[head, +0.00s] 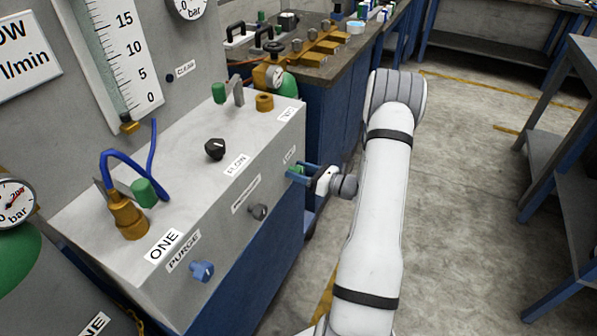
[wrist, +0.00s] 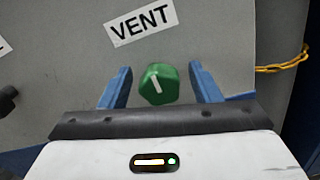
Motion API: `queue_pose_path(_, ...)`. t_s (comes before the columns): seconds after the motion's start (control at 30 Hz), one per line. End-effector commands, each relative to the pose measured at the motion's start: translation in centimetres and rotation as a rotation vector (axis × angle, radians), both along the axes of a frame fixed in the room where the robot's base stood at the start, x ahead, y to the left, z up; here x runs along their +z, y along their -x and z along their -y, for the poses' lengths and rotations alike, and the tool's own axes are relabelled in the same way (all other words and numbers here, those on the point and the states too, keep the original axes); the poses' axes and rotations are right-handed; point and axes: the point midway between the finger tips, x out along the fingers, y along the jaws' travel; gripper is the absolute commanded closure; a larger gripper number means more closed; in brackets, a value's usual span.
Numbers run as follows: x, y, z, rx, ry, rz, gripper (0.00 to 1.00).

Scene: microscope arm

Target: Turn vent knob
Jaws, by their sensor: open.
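The vent knob (wrist: 158,85) is green with a white pointer line, on the grey panel face below the VENT label (wrist: 141,23) in the wrist view. My gripper (wrist: 160,80) is open, with one blue finger on each side of the knob. Gaps show between the fingers and the knob, and the knob is not gripped. In the head view my gripper (head: 300,172) reaches the right end of the box's front face. The green knob (head: 297,170) shows there between the fingers, partly hidden by them.
A yellow chain (wrist: 283,62) hangs at the right in the wrist view.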

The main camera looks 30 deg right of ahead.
Motion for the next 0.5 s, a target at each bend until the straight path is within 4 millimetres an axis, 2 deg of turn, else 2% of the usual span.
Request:
queue_pose_path(0.13,0.00,0.01,-0.01,0.001,0.000,0.000,0.45)
queue_pose_path(0.5,0.00,0.01,-0.06,0.002,0.000,0.000,0.75)
